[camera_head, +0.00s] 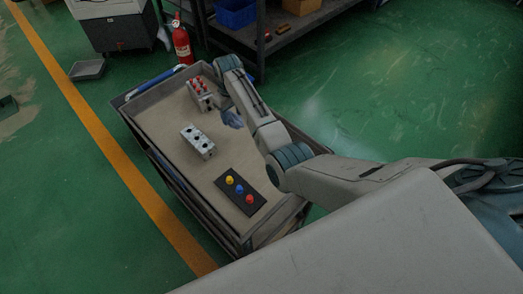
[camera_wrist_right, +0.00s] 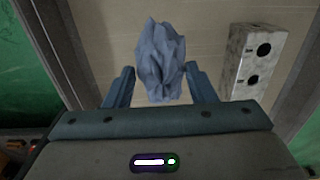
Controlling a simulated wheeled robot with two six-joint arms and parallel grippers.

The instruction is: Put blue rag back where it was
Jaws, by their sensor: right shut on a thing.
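The blue rag (camera_wrist_right: 160,62) is a crumpled grey-blue cloth between the fingers of my right gripper (camera_wrist_right: 161,88) in the right wrist view. The gripper is shut on it. In the head view the rag (camera_head: 233,119) shows beside my right arm, over the right part of the cart's tray (camera_head: 222,178). I cannot tell whether it touches the tray. Part of the gripper is hidden by my arm in the head view. My left gripper is not in view.
On the tray stand a block with red knobs (camera_head: 200,92), a grey block with black holes (camera_head: 198,143), also in the wrist view (camera_wrist_right: 252,62), and a dark plate with yellow, blue and red knobs (camera_head: 240,192). The tray has raised rims. A fire extinguisher (camera_head: 182,44) stands behind.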

